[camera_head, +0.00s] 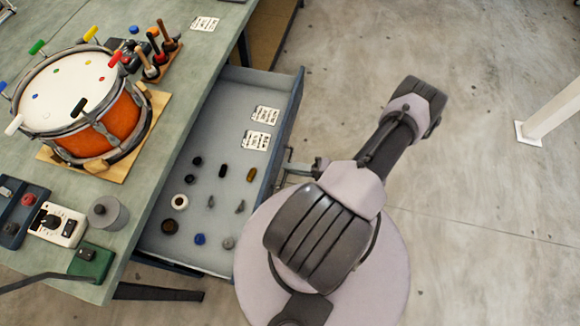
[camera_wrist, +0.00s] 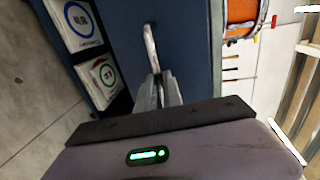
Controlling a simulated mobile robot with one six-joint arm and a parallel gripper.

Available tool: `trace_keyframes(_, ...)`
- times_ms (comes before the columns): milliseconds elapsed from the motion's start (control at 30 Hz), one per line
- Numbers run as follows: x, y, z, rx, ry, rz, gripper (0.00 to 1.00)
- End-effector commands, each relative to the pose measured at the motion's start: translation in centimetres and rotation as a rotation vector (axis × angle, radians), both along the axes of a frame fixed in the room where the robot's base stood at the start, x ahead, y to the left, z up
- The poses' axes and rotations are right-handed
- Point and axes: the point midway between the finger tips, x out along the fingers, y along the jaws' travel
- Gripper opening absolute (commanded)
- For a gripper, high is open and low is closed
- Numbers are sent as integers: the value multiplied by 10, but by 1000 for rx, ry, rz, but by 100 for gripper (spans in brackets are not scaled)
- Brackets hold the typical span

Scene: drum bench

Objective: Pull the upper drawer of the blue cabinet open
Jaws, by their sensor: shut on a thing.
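The upper drawer (camera_head: 285,125) of the blue cabinet stands pulled out from under the bench, its inside showing in the head view. Its blue front (camera_wrist: 195,55) fills the middle of the wrist view. My gripper (camera_head: 305,168) is at the outer side of this front, shut on the metal bar handle (camera_wrist: 151,45). In the wrist view the fingers (camera_wrist: 160,92) close around the handle's near end. In the drawer lie two white label cards (camera_head: 257,140), rings, knobs and several small dark parts. Most of the cabinet body is hidden under the bench.
The green bench top (camera_head: 190,75) carries an orange drum (camera_head: 115,125), a rack of mallets (camera_head: 160,60), a grey cup (camera_head: 107,213) and small devices. Labelled boxes (camera_wrist: 100,82) show beside the drawer front in the wrist view. A white post (camera_head: 550,115) stands right; the concrete floor between is clear.

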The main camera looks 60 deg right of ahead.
Motion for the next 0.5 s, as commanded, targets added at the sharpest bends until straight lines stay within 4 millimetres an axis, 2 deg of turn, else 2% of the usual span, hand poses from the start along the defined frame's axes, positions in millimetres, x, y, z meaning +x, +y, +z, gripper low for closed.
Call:
trace_keyframes(200, 0, 0, 0, 0, 0, 0, 0)
trace_keyframes(233, 0, 0, 0, 0, 0, 0, 17)
trace_keyframes(300, 0, 0, 0, 0, 0, 0, 30)
trace_keyframes(500, 0, 0, 0, 0, 0, 0, 32)
